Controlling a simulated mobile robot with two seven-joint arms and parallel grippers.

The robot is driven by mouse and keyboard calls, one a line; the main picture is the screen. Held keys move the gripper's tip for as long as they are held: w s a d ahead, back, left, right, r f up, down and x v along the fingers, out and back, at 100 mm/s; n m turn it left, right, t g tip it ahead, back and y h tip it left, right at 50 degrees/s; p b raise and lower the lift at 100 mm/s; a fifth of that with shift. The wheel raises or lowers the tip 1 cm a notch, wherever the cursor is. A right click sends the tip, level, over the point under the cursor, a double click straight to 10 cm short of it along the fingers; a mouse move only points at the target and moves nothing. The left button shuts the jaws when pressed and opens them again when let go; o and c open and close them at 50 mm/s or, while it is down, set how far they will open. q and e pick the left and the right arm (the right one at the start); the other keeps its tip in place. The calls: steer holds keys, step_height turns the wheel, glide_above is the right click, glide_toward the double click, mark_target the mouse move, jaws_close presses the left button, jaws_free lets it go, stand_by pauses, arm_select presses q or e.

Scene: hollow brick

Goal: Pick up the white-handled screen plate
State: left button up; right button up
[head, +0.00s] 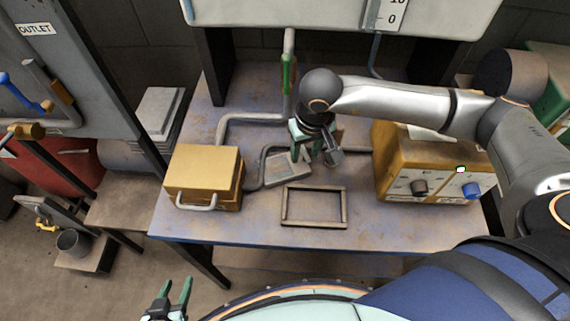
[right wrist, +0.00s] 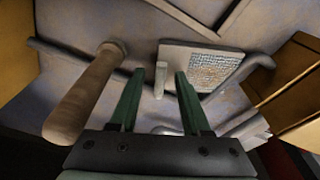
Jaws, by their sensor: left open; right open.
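The screen plate (right wrist: 215,68) is a flat light plate with a fine mesh area and a short white handle (right wrist: 160,82). In the head view the plate (head: 284,170) lies on the table, partly hidden by my right gripper. My right gripper (right wrist: 160,76) is open and empty above the plate. In the right wrist view the white handle shows between its fingertips; I cannot tell how far below them it is. It also shows in the head view (head: 304,148). My left gripper (head: 176,285) is open and empty, low in front of the table.
A thick wooden cylinder (right wrist: 85,95) stands close beside my right gripper. A yellow box with a handle (head: 205,166) is left of the plate. An empty rectangular frame (head: 314,225) lies in front. A yellow control box with knobs (head: 410,165) stands right. Pipes (head: 240,117) run behind.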

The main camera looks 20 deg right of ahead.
steer(key=shift+c, duration=0.4)
jaws_close()
stand_by(0.9)
